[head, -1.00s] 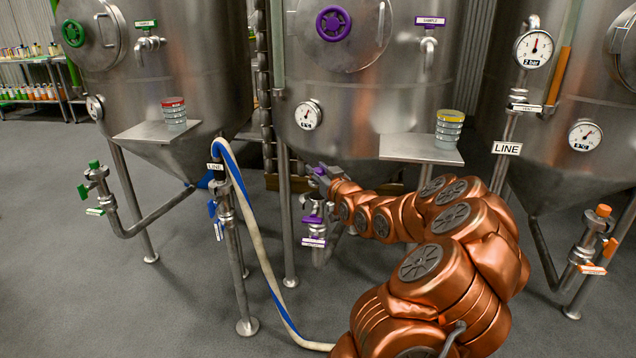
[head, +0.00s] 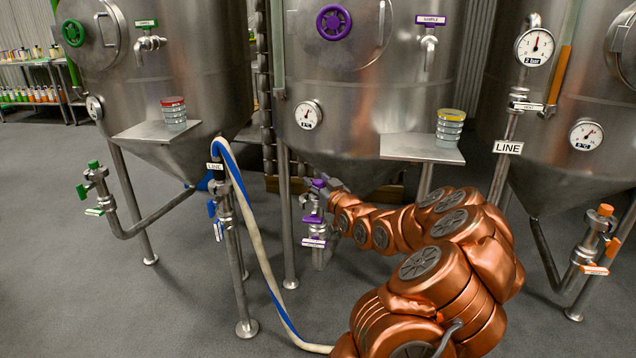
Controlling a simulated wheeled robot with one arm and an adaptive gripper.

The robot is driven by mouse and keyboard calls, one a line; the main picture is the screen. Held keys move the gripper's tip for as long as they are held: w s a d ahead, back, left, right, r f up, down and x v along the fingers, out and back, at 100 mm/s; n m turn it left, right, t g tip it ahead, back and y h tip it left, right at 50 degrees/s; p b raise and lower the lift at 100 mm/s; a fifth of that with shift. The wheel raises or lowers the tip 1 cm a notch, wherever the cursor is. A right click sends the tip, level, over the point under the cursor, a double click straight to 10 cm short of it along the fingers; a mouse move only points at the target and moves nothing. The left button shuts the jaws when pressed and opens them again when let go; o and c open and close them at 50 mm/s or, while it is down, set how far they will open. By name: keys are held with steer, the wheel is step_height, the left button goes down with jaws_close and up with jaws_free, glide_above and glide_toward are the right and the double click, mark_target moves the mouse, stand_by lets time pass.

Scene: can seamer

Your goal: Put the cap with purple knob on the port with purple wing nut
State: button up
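The cap with purple knob (head: 318,183) is at my gripper (head: 325,186), below the middle tank. My gripper appears shut on the knob, though its fingers are small and partly hidden. The port with purple wing nut (head: 312,219) stands on the middle tank's outlet pipe, directly under the cap. The cap is at the top of the port; I cannot tell whether it touches or is fully seated.
A purple-tagged valve (head: 314,242) sits just below the port. To the left, a LINE post (head: 232,230) carries a white and blue hose (head: 262,245). The tank's leg (head: 287,220) stands close by. Green-marked (head: 95,180) and orange-marked (head: 598,230) ports stand farther out.

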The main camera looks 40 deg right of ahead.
steer(key=shift+o, duration=0.2)
steer(key=shift+r, duration=0.2)
steer(key=p+v, duration=0.1)
steer(key=v, duration=1.1)
stand_by(0.3)
stand_by(0.5)
